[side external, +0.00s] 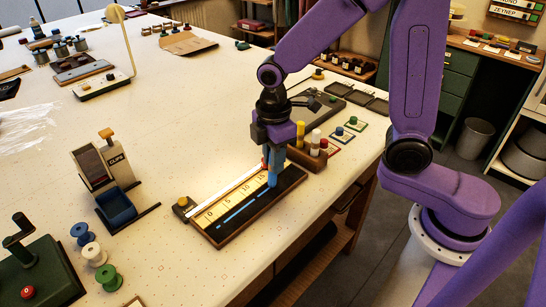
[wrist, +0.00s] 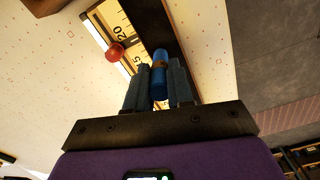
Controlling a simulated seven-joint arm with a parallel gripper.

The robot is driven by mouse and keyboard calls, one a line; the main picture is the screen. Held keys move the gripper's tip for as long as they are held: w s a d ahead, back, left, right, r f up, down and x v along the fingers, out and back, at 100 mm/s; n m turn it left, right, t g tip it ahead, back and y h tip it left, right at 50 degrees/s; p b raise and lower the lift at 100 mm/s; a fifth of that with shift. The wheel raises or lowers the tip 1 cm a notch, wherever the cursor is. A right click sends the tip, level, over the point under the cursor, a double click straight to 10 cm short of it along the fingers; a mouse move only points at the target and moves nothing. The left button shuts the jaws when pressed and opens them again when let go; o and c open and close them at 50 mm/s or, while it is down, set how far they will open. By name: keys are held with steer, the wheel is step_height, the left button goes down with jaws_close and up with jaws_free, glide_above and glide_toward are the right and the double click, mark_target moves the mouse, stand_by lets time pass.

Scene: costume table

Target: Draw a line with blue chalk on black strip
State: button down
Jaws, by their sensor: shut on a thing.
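The black strip (side external: 290,182) lies in a wooden frame along the front of a cream ruler (side external: 227,202) marked 0, 5, 10, 15. My gripper (side external: 274,160) is above the strip near the 15 mark, shut on the upright blue chalk (side external: 272,180). The chalk's lower end appears to meet the strip. In the wrist view the chalk (wrist: 160,85) sits between my two fingers (wrist: 160,88), and the strip (wrist: 150,20) lies beyond it.
A wooden holder (side external: 308,160) with yellow, white and red chalks stands just right of my gripper. A red knob (wrist: 114,52) is beside the ruler. The table's right edge is close.

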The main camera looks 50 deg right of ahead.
steer(key=shift+d, duration=0.15)
steer(key=shift+w+d+r, duration=0.1)
steer(key=shift+w+d, duration=0.05)
steer(key=shift+d, duration=0.6)
steer(key=shift+d, duration=0.15)
steer(key=shift+d, duration=0.5)
steer(key=shift+r, duration=2.9)
